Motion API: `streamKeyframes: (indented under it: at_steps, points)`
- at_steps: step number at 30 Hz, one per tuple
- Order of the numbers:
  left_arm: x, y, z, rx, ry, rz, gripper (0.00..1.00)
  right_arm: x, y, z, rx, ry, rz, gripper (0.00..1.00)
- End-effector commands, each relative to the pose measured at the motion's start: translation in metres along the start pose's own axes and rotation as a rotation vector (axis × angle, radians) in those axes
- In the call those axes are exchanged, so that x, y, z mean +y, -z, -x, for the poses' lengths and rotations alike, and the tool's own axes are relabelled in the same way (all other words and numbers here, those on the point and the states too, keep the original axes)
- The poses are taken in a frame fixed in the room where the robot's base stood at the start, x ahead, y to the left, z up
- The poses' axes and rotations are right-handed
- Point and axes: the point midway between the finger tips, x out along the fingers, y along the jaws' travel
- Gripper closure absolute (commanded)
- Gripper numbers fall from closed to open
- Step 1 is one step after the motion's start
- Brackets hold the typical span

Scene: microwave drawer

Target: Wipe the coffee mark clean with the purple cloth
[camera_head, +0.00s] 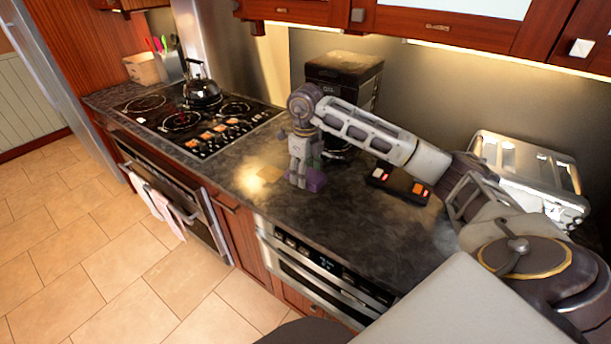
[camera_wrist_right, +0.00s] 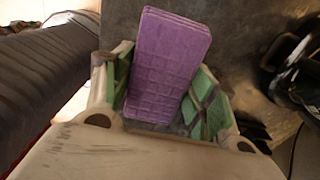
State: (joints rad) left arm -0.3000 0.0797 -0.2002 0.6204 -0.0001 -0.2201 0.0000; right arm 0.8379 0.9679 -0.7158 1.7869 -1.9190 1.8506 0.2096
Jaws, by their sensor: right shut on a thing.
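The purple cloth (camera_wrist_right: 168,62) is a folded, quilted block between the green-padded fingers of my right gripper (camera_wrist_right: 165,100) in the wrist view. In the head view my right gripper (camera_head: 302,180) points down, shut on the purple cloth (camera_head: 316,181), at or just above the dark countertop (camera_head: 350,225). A tan patch (camera_head: 270,173), which looks like the coffee mark, lies on the counter just left of the gripper. My left gripper is not in view.
A black coffee machine (camera_head: 343,75) stands behind my right arm. A cooktop (camera_head: 190,120) with a black kettle (camera_head: 201,91) is left. The front counter is clear.

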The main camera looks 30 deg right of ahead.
Motion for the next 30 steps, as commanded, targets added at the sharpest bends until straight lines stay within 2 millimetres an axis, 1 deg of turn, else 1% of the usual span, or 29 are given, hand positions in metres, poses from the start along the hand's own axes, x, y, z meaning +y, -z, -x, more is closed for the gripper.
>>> streamKeyframes:
  at_steps: [9,10,13,14,30]
  points:
    - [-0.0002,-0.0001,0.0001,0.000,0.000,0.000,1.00,0.0000,-0.0001,0.0001,0.000,0.000,0.000,0.63]
    - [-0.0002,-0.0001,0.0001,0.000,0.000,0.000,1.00,0.0000,-0.0001,0.0001,0.000,0.000,0.000,0.46]
    - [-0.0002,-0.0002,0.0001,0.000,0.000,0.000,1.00,0.0000,-0.0001,0.0001,0.000,0.000,0.000,0.59]
    - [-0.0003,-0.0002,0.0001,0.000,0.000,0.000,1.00,0.0000,-0.0001,0.0000,0.000,0.000,0.000,0.62]
    - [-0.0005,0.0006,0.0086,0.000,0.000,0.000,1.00,0.0042,0.0055,-0.0049,0.001,-0.001,0.002,0.62]
